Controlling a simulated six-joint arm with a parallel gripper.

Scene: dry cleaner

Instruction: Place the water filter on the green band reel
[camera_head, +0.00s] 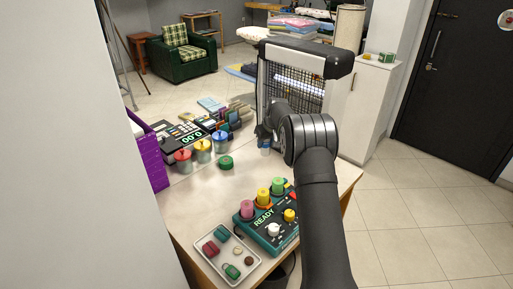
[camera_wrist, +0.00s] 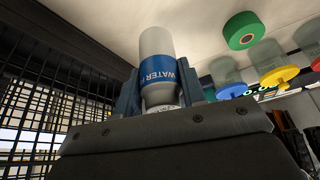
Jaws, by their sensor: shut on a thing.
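The water filter (camera_wrist: 157,68) is a white cylinder with a blue "WATER" label. In the wrist view it stands between the two fingers of my gripper (camera_wrist: 165,88), which is shut on it. In the head view the filter (camera_head: 265,147) shows just left of my dark wrist, which hides most of the gripper. The green band reel (camera_head: 226,162) is a low green disc lying on the counter, left of the filter and apart from it. In the wrist view the reel (camera_wrist: 243,31) shows at upper right, with a small dark centre.
Jars with red (camera_head: 182,156), yellow (camera_head: 203,145) and blue (camera_head: 219,136) lids stand left of the reel. A teal device (camera_head: 265,228) with coloured spools and a tray (camera_head: 212,254) of small items are nearer. Bare counter lies between reel and device.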

